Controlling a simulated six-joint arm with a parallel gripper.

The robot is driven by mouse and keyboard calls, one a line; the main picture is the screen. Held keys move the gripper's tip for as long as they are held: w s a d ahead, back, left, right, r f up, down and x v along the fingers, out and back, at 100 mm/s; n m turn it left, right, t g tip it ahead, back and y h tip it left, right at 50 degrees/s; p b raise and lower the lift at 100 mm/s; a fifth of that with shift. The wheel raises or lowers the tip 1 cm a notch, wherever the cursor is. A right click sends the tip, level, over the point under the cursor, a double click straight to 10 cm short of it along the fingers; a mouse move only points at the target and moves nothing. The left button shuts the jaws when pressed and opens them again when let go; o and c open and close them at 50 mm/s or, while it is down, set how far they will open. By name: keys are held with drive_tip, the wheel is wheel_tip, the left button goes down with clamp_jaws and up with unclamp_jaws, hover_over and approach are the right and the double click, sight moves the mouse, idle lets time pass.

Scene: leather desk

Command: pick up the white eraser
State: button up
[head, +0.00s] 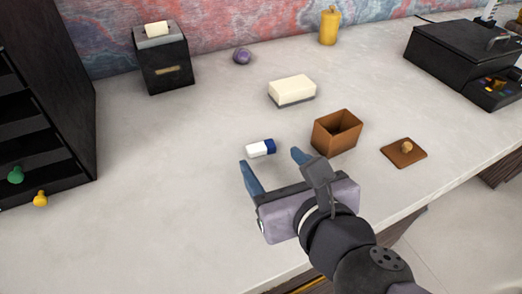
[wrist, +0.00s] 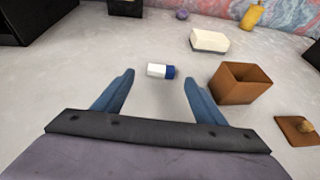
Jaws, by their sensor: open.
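The white eraser (head: 258,149) has a blue end on its right and lies flat on the pale desk. In the wrist view the eraser (wrist: 157,70) lies a little beyond the fingertips, roughly midway between them. My gripper (head: 272,160) is open and empty, with one blue finger to the left of the eraser and one to the right. The wrist view also shows both fingers of my gripper (wrist: 158,82) spread apart. I cannot tell exactly how high the fingers are above the desk.
A brown open box (head: 337,133) stands close to the right finger. A cream block (head: 292,89) lies behind the eraser. A brown square with a knob (head: 404,153) lies at right. A black box (head: 164,62) stands back left. Desk left of the eraser is clear.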

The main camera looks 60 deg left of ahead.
sight(260, 143)
drive_tip(key=shift+b+x, duration=0.35)
drive_tip(key=shift+x, duration=0.45)
drive_tip(key=shift+a, duration=0.1)
drive_tip(key=shift+b+x, duration=0.85)
drive_tip(key=shift+x, duration=1.8)
drive_tip(key=shift+w+r, duration=0.1)
drive_tip(key=shift+r, duration=0.05)
drive_tip(key=c, duration=1.1)
